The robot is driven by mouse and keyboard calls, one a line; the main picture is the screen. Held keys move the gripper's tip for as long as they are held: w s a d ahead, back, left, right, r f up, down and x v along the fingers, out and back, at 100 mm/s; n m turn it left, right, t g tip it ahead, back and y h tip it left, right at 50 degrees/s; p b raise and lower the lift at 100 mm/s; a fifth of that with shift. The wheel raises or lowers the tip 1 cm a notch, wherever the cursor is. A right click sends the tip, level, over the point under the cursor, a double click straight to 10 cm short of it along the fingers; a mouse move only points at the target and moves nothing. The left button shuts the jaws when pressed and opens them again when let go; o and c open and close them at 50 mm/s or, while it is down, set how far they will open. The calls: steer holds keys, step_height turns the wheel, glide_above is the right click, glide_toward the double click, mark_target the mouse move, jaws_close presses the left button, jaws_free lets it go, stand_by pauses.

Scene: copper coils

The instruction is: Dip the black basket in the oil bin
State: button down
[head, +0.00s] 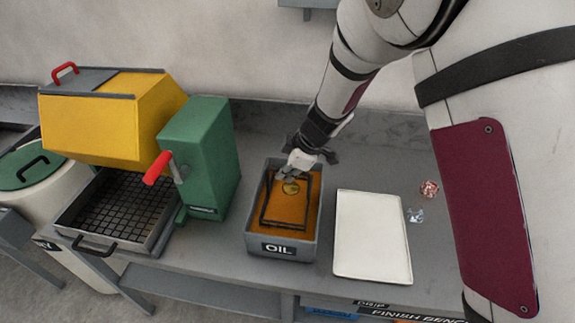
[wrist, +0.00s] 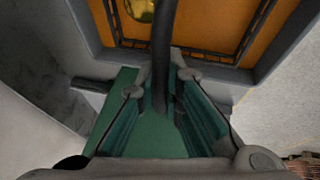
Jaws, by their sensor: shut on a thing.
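The grey oil bin (head: 250,232), labelled OIL, stands on the bench and holds orange-brown oil. The black basket (head: 266,210) is inside the bin's walls, with its dark rim showing against the oil. A round brassy piece (head: 291,188) shows within the basket and also in the wrist view (wrist: 140,9). My gripper (head: 298,164) is over the bin's far end. In the wrist view, my gripper (wrist: 161,84) is shut on the basket's black handle (wrist: 164,45). The basket's lower part is hidden by oil, so its depth is unclear.
A white tray (head: 371,240) lies right of the bin. A reddish coil (head: 429,189) and a small clear-blue piece (head: 415,215) lie beyond it. Left are a green box (head: 205,150) with a red lever, a yellow hood (head: 105,120) and a dark grid tray (head: 115,215).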

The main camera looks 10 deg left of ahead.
steer(key=shift+f+b, duration=0.5)
steer(key=shift+f, duration=1.3)
steer(key=shift+r, duration=0.1)
stand_by(1.0)
steer(key=shift+r+p, duration=1)
steer(key=shift+r, duration=0.6)
steer(key=shift+r+p, duration=1.55)
steer(key=shift+r, duration=2.75)
steer(key=shift+r+p, duration=0.5)
steer(key=shift+r, duration=1)
